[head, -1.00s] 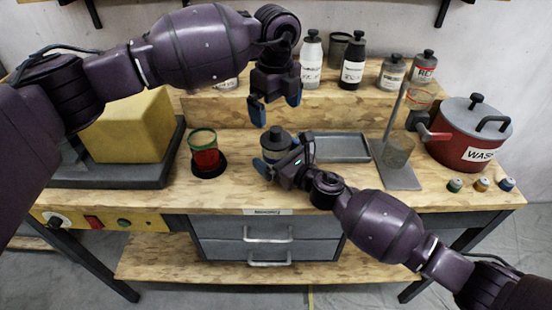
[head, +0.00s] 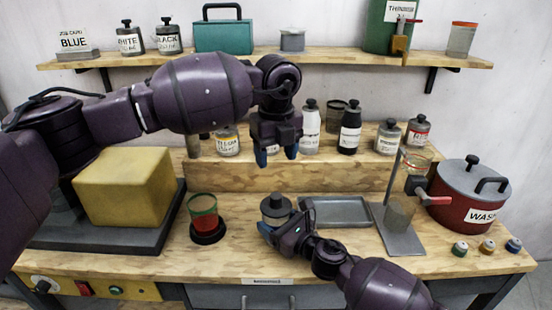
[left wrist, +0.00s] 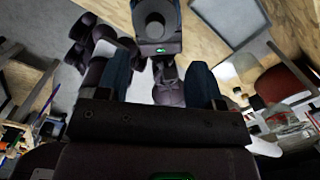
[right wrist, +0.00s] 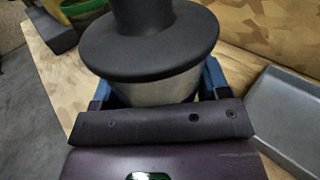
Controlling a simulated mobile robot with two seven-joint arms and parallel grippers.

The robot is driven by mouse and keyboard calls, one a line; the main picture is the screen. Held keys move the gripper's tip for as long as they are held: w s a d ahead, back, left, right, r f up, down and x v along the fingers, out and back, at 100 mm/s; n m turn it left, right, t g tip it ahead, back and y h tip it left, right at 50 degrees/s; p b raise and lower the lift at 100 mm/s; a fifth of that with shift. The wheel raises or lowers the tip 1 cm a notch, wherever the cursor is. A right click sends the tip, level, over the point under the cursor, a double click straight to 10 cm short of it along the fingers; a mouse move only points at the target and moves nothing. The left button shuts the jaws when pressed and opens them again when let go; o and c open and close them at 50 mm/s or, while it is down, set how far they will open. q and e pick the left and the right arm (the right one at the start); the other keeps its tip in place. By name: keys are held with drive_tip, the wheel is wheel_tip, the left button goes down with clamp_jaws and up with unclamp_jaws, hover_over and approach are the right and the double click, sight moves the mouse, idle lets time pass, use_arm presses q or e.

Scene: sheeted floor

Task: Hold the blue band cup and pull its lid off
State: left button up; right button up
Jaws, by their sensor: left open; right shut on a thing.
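A lidded cup (head: 275,209) stands upright on the front of the bench. It has a dark grey lid (right wrist: 150,45) with a thick knob, over a pale grey body in the right wrist view. No blue band can be made out; the fingers cover part of the body. My right gripper (head: 273,232) is shut around the cup body, below the lid. My left gripper (head: 275,157) is open and empty, pointing down above and apart from the lid. The left wrist view shows its spread fingers (left wrist: 160,85) and the cup (left wrist: 155,18) beyond them.
A red-and-green cup (head: 203,216) stands left on a dark base. A grey tray (head: 337,211) lies right of the held cup. A metal stand (head: 402,235) and red pot (head: 468,195) are farther right. Bottles (head: 350,128) line the raised step behind. A card (head: 75,40) reads BLUE.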

sight(276, 196)
use_arm(q)
drive_tip(key=f+m, duration=0.3)
drive_tip(key=m, duration=0.1)
drive_tip(key=f+m, duration=0.4)
drive_tip(key=m, duration=0.1)
drive_tip(key=f+m, duration=0.4)
drive_tip(key=m, duration=0.1)
drive_tip(key=shift+s+g, duration=0.3)
drive_tip(key=shift+s, duration=0.1)
idle(0.4)
drive_tip(key=c, duration=1.1)
drive_tip(key=shift+r, duration=0.55)
